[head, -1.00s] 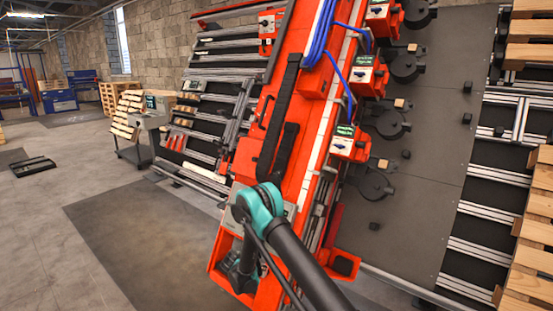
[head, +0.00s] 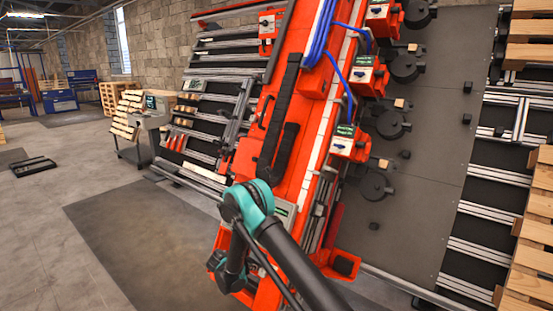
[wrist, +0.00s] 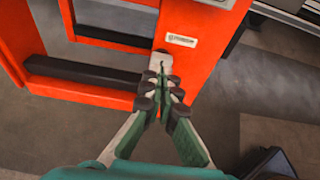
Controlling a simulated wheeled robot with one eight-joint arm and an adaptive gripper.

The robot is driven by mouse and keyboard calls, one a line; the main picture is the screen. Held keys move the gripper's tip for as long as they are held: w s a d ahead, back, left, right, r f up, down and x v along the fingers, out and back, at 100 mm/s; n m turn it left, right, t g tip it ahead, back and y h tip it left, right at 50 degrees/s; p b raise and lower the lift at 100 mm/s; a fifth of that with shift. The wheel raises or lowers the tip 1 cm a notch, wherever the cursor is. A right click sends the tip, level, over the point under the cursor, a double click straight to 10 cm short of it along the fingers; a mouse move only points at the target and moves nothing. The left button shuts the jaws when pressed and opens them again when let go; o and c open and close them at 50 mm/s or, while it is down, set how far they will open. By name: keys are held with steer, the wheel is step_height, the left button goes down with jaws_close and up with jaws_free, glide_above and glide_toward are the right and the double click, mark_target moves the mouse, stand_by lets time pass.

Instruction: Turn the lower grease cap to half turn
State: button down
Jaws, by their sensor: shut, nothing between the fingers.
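My gripper (wrist: 164,76) is shut and empty in the wrist view. Its fingertips point at the lower edge of an orange frame (wrist: 198,78), over a small pale metal piece (wrist: 162,60) beneath a white label (wrist: 181,40). I cannot tell whether the tips touch it or whether it is a grease cap. In the head view the orange gantry column (head: 292,150) leans across the middle, and my arm covers its lower part. No lower grease cap can be clearly made out in either view.
Red boxes with blue knobs, the lowest being a red box (head: 349,143), line the column's right side. Dark round fittings (head: 377,184) sit on the grey panel. A dark bar (wrist: 85,73) crosses the frame opening. Wooden pallets (head: 535,215) stand at right.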

mark_target(264, 274)
steer(key=shift+w+d+f, duration=0.45)
steer(key=shift+w+f, duration=0.05)
steer(key=shift+w, duration=0.4)
steer(key=shift+w+d+f, duration=0.4)
steer(key=shift+w+f, duration=0.15)
steer(key=shift+w, duration=0.35)
steer(key=shift+w+d+f, duration=0.45)
steer(key=shift+w+f, duration=0.05)
steer(key=shift+w, duration=0.4)
steer(key=shift+s+f, duration=0.3)
steer(key=shift+f, duration=0.05)
steer(key=shift+s+d+r, duration=0.1)
steer(key=shift+s+d, duration=0.25)
steer(key=shift+d, duration=0.25)
steer(key=shift+s+d, duration=0.5)
